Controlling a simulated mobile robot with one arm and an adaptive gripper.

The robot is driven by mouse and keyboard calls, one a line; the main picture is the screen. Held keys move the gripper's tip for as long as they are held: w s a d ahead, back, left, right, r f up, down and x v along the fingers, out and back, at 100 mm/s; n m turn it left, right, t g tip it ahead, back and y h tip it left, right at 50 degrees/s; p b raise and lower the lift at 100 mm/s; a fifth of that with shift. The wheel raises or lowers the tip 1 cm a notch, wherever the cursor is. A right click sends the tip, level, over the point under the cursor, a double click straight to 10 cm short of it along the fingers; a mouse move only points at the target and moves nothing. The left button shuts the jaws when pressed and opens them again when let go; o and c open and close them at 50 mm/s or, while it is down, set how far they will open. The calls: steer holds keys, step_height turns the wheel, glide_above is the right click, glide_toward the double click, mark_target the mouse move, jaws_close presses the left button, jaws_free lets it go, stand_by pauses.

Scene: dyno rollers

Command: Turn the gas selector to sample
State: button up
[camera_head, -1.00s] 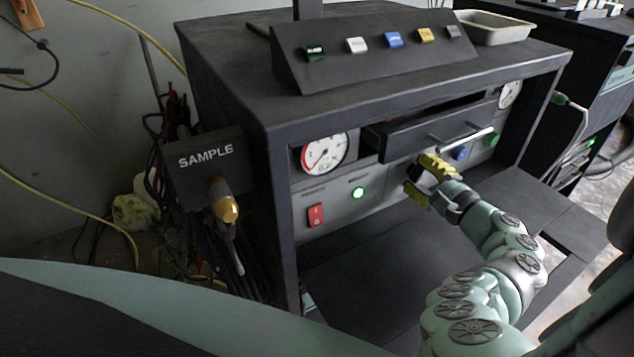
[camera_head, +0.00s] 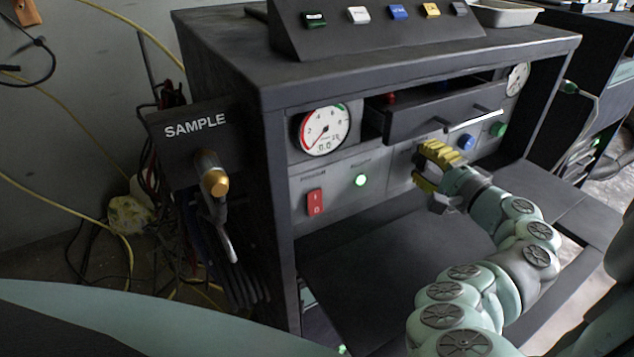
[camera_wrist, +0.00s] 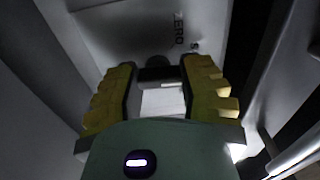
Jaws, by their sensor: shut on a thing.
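My gripper (camera_head: 424,168) reaches the grey front panel of the dark cabinet, below a drawer. In the wrist view its two yellow ridged fingers (camera_wrist: 158,75) are closed around a dark knob with a pale bar (camera_wrist: 160,74), seemingly the gas selector. A "ZERO" label (camera_wrist: 179,30) is printed on the panel by the knob, to its upper right. The knob's pointer and any other position labels are hidden by my gripper or too dark to read. In the head view my fingers cover the selector.
A drawer (camera_head: 430,118) with a pale handle (camera_head: 475,121) stands partly open just above my gripper. A blue button (camera_head: 466,142) and green button (camera_head: 498,130) lie to the right. A red switch (camera_head: 315,202), green light (camera_head: 361,181) and gauge (camera_head: 323,129) are left. A "SAMPLE" holder (camera_head: 190,135) carries a probe.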

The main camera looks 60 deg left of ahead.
steer(key=shift+s, duration=0.1)
steer(key=o, duration=1.2)
steer(key=shift+a, duration=0.1)
steer(key=shift+d, duration=0.65)
steer(key=d, duration=0.7)
steer(key=s+d, duration=0.1)
steer(key=d, duration=0.3)
steer(key=shift+w, duration=0.1)
steer(key=shift+a, duration=0.1)
